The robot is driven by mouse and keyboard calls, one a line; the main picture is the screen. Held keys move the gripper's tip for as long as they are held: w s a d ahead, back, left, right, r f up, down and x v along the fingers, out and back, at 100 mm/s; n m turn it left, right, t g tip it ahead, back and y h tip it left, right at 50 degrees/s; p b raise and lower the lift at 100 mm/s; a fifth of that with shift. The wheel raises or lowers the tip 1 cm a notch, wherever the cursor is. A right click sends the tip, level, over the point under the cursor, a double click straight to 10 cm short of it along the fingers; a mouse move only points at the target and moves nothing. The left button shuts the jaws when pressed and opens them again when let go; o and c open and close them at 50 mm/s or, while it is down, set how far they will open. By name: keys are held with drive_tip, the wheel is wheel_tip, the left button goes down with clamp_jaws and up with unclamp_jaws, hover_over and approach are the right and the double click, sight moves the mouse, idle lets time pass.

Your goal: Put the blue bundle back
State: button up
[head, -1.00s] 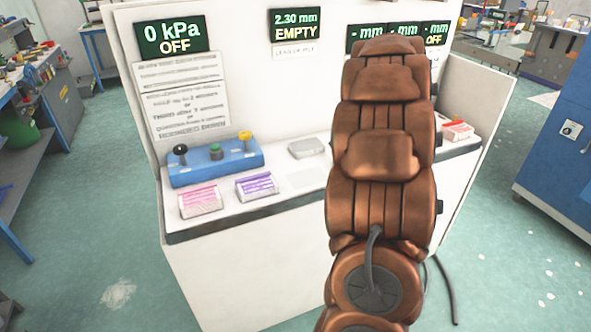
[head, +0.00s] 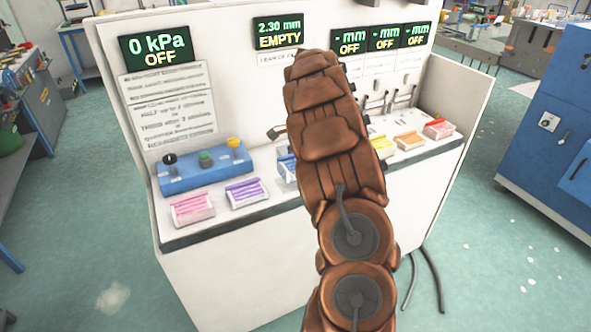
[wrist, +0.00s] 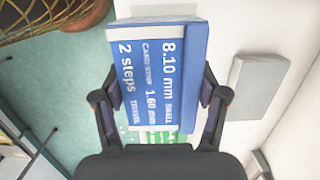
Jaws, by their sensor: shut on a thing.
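The blue bundle (wrist: 158,75) is between my gripper's two fingers in the wrist view, with a white-lettered label reading 8.10 mm and 2 steps. My gripper (wrist: 160,92) is shut on it, one finger on each side. In the head view a slice of the blue bundle (head: 287,167) shows at the left edge of my arm, just right of the purple bundle (head: 246,191). My arm hides the rest of it and most of the gripper there. I cannot tell whether it touches the counter.
A green bundle (wrist: 165,137) shows partly beyond the blue one. A grey plate (wrist: 258,86) lies to the right. On the counter are pink (head: 191,207), yellow (head: 381,146), orange (head: 409,140) and red (head: 438,128) bundles and a blue control box (head: 205,170).

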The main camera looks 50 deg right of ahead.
drive_tip(key=shift+w, duration=0.25)
drive_tip(key=shift+w+f+p, duration=0.1)
drive_tip(key=shift+f+p, duration=0.1)
drive_tip(key=shift+p, duration=0.15)
drive_tip(key=shift+f+p, duration=0.6)
drive_tip(key=shift+f, duration=1.05)
drive_tip(key=shift+f, duration=0.15)
drive_tip(key=o, duration=1.5)
drive_tip(key=r+b, duration=0.1)
drive_tip(key=r, duration=0.3)
drive_tip(key=d+r+b, duration=0.1)
drive_tip(key=r, duration=0.3)
drive_tip(key=r+b, duration=0.1)
drive_tip(key=r, duration=0.3)
drive_tip(key=shift+s+d+b, duration=0.25)
drive_tip(key=shift+d+b, duration=0.05)
drive_tip(key=shift+b, duration=0.05)
drive_tip(key=shift+r, duration=0.1)
